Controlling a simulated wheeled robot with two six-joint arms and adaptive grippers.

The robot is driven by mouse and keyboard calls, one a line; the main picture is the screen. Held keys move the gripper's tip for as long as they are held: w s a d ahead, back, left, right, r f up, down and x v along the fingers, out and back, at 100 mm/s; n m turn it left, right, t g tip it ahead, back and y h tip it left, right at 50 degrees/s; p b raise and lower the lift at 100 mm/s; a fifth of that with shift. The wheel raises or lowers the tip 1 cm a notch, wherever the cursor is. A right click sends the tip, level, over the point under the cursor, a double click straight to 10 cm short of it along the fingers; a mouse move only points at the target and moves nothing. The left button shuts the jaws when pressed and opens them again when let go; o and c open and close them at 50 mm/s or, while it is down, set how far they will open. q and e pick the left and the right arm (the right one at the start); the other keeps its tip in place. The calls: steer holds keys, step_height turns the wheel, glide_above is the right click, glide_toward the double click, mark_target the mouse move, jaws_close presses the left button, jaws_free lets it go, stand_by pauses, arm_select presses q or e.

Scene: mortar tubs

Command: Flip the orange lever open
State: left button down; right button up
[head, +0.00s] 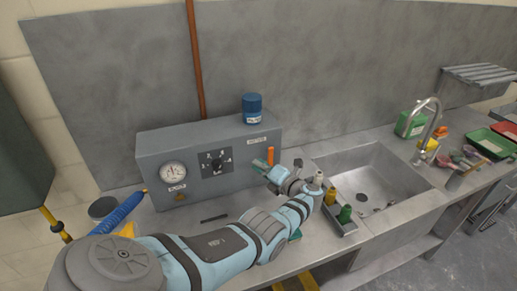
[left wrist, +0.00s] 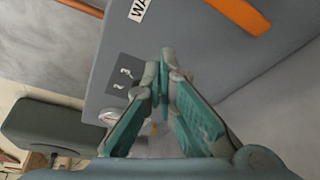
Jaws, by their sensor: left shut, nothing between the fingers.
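The orange lever (head: 270,155) stands upright at the right end of the front of a grey control box (head: 150,160). It also shows as an orange bar at the top right of the left wrist view (left wrist: 240,14). My left gripper (head: 259,163) is at the box front, just left of and slightly below the lever in the head view. In the left wrist view its teal-padded fingers (left wrist: 165,62) meet at the tips with nothing between them, and the lever lies apart from them. My right gripper is not in view.
The box carries a gauge (head: 173,172), a black dial panel (head: 214,162) and a blue can (head: 252,107) on top. A small tray (head: 342,224) with bottles stands by the sink (head: 368,183). A blue coiled hose (head: 118,213) lies left of my arm.

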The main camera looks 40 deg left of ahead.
arm_select(q)
steer(key=f+v, duration=0.1)
steer(key=v, duration=0.5)
steer(key=shift+w+d+f, duration=0.25)
steer(key=shift+w+f, duration=0.1)
steer(key=shift+w+d, duration=0.15)
steer(key=shift+w, duration=0.05)
